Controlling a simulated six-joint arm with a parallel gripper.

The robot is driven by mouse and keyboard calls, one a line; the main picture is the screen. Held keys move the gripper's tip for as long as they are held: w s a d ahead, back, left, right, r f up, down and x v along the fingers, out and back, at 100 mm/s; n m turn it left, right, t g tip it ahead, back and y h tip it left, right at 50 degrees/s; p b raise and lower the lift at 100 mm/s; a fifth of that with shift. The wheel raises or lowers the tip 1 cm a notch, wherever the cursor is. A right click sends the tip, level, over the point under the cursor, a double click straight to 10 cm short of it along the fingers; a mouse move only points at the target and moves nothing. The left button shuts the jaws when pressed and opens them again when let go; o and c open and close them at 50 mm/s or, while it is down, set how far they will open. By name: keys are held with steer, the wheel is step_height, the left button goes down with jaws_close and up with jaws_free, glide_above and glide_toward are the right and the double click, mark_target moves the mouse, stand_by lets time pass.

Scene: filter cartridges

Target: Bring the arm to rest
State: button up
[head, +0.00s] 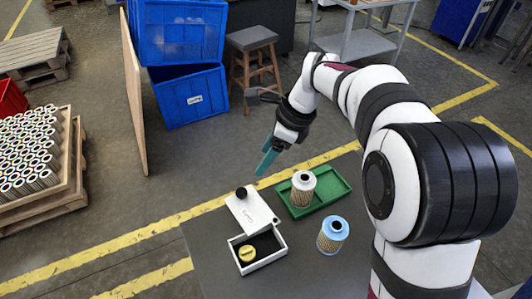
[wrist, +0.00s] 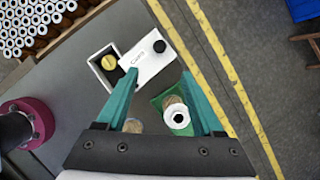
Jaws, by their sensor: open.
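A blue-topped cartridge (head: 332,235) stands on the table, mostly hidden by my gripper in the wrist view. A white box (head: 266,262) holds a round yellow piece (head: 247,253). Its white lid (head: 252,212), with a black knob, lies behind it.
The grey table (head: 215,272) has bare space left of the box. Blue crates (head: 190,95), a stool (head: 252,42) and an upright board (head: 134,95) stand behind. A pallet of several cartridges (head: 35,150) is at the left.

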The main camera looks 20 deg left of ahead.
stand_by(0.4)
steer(key=s+d+r+n+h, duration=0.15)
steer(key=s+d+n, duration=0.25)
steer(key=s+d, duration=0.4)
steer(key=s+d+r+n, duration=0.2)
steer(key=s+d+n, duration=0.1)
steer(key=s+d, duration=0.5)
steer(key=s+d+f+n, duration=0.1)
steer(key=s+d+n, duration=0.1)
steer(key=s, duration=0.3)
steer(key=s+d+f+n+h, duration=0.1)
steer(key=s+d+f+n, duration=0.1)
steer(key=s, duration=0.3)
steer(key=shift+d+f, duration=0.25)
